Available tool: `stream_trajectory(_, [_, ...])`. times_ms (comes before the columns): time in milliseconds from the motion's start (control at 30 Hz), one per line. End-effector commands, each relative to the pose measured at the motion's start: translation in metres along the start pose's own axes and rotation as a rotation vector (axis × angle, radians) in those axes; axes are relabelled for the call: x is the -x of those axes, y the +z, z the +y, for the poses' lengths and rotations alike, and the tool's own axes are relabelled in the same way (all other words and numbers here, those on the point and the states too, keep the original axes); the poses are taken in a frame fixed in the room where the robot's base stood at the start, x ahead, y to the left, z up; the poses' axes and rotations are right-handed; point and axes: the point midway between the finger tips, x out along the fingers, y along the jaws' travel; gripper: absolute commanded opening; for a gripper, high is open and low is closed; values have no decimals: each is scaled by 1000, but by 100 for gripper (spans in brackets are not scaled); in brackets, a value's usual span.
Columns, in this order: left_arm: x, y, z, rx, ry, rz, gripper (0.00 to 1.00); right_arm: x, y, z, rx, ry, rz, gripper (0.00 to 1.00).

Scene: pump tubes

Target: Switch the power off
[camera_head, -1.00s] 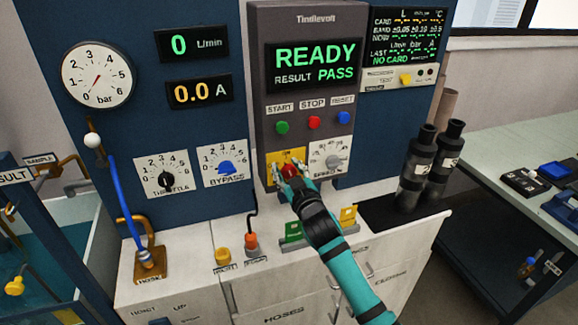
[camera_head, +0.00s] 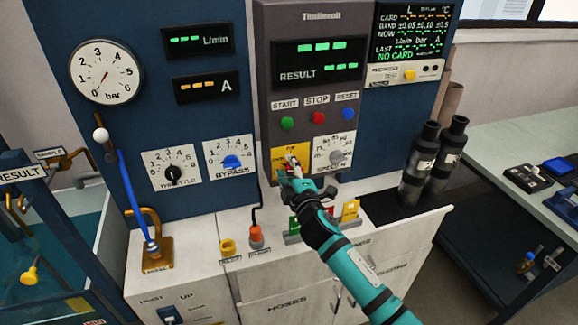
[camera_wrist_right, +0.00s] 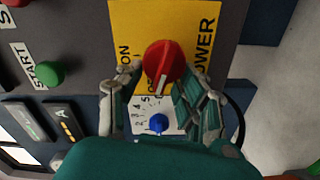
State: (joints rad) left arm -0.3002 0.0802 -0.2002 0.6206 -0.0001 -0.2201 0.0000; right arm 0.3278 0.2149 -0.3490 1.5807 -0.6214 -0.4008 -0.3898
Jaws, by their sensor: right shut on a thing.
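The red power knob (camera_wrist_right: 163,62) sits on the yellow POWER plate (camera_wrist_right: 124,20) of the grey control box. In the wrist view its white pointer line points down, toward a label partly hidden by the knob; the ON label is to its left. My right gripper (camera_wrist_right: 160,88) is shut on the knob, one finger on each side. In the head view the gripper (camera_head: 292,172) covers most of the knob and the lower part of the yellow plate (camera_head: 280,155). The box's display (camera_head: 318,60) shows only green dashes above and beside RESULT. My left gripper is not in view.
Start (camera_head: 288,123), stop (camera_head: 319,117) and reset (camera_head: 348,114) buttons sit just above the plate. Black cylinders (camera_head: 419,163) stand farther right. The bypass dial (camera_head: 231,160) is to the left.

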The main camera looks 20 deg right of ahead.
Motion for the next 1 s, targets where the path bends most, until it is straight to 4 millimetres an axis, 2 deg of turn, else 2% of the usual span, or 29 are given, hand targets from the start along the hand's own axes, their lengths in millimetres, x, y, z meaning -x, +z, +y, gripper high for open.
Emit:
stream_trajectory(400, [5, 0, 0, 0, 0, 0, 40, -1, 0, 0, 247, 6, 0, 5])
stream_trajectory(1000, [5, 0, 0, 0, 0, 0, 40, -1, 0, -1, 304, 8, 0, 5])
